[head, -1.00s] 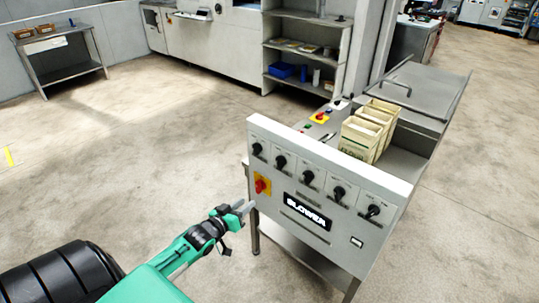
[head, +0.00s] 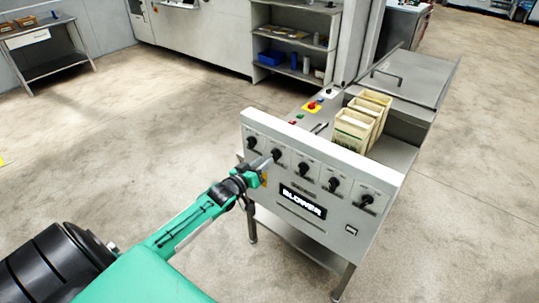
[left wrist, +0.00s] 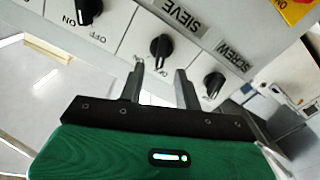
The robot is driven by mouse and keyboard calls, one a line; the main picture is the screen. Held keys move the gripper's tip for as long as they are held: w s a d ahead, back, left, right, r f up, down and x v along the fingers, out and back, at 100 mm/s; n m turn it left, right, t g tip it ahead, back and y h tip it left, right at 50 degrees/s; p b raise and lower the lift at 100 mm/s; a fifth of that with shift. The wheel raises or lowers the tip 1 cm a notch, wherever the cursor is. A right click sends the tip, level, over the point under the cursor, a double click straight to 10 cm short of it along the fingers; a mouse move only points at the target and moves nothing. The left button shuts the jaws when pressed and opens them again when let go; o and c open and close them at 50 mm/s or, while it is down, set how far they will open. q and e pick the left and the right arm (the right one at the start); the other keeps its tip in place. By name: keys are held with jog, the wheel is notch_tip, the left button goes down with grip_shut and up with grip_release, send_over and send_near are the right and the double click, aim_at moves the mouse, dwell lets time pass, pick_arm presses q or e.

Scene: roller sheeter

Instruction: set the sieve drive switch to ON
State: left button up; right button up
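The sieve drive switch is a black rotary knob (left wrist: 162,47) beside an upside-down SIEVE label (left wrist: 183,17) in the left wrist view. In the head view it appears to be the second knob from the left (head: 277,155) on the white panel. My left gripper (head: 270,162) is at the panel in the head view. In the wrist view its two fingers (left wrist: 160,80) are apart, with the knob just past the gap between their tips, and nothing is held. The knob's pointer setting is too small to tell. My right gripper is not in view.
The SCREW knob (left wrist: 213,85) sits close beside the right finger in the wrist view. More knobs (head: 333,184) line the panel to the right. A yellow plate (left wrist: 295,8) is nearby. Cream boxes (head: 358,125) stand behind the panel. The floor at left is clear.

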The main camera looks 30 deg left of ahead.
aim_at(275, 155)
pick_arm(q)
jog(key=w, duration=0.4)
jog(key=shift+d+p, duration=0.15)
jog(key=shift+p, duration=0.25)
jog(key=shift+c, duration=0.2)
grip_shut()
